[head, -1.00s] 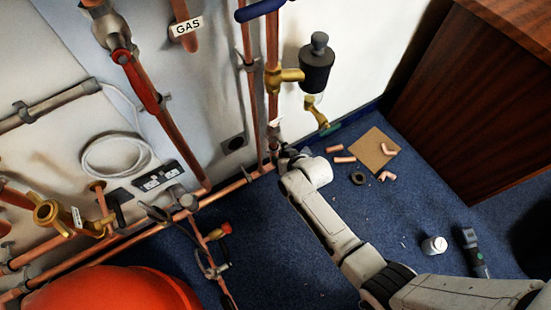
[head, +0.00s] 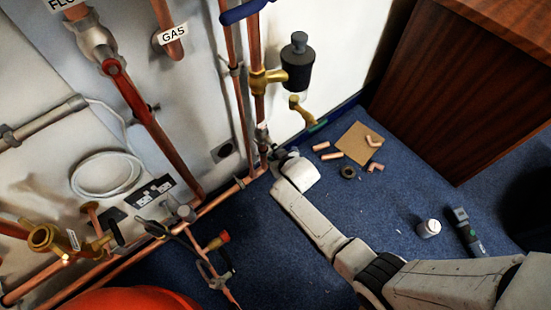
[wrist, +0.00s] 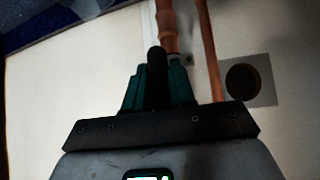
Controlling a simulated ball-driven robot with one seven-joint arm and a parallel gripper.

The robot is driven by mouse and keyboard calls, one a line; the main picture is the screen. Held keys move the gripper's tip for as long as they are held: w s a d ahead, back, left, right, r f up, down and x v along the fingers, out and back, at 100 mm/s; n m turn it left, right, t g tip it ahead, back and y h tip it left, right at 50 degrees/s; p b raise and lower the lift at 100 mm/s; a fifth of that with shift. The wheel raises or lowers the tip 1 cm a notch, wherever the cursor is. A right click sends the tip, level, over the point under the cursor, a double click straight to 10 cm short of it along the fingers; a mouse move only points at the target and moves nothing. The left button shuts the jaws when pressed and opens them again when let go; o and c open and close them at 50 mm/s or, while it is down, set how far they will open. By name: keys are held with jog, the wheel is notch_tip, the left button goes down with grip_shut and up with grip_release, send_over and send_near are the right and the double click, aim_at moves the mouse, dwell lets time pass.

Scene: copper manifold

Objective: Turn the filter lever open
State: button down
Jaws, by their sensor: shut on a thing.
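The black filter canister (head: 298,62) hangs on a brass fitting (head: 262,80) on the upright copper pipe, right of centre in the head view. A brass tap (head: 300,106) sits below it. My gripper (wrist: 158,88) has teal fingers, closed on a dark, round-ended bar (wrist: 157,62) that looks like the lever. In the head view my gripper (head: 266,142) is low at the wall, against the foot of that pipe. There the lever is too small and covered to make out its angle.
Copper offcuts, a brown board (head: 357,141), a white tin (head: 428,229) and a dark tool (head: 466,232) lie on the blue carpet. A wooden cabinet (head: 450,90) stands at right.

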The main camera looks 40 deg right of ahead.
jog(key=c, duration=1)
grip_release()
jog(key=shift+c, duration=0.2)
jog(key=p+v, duration=0.5)
jog(key=v, duration=0.5)
jog(key=shift+s+r, duration=0.25)
jog(key=shift+s, duration=0.1)
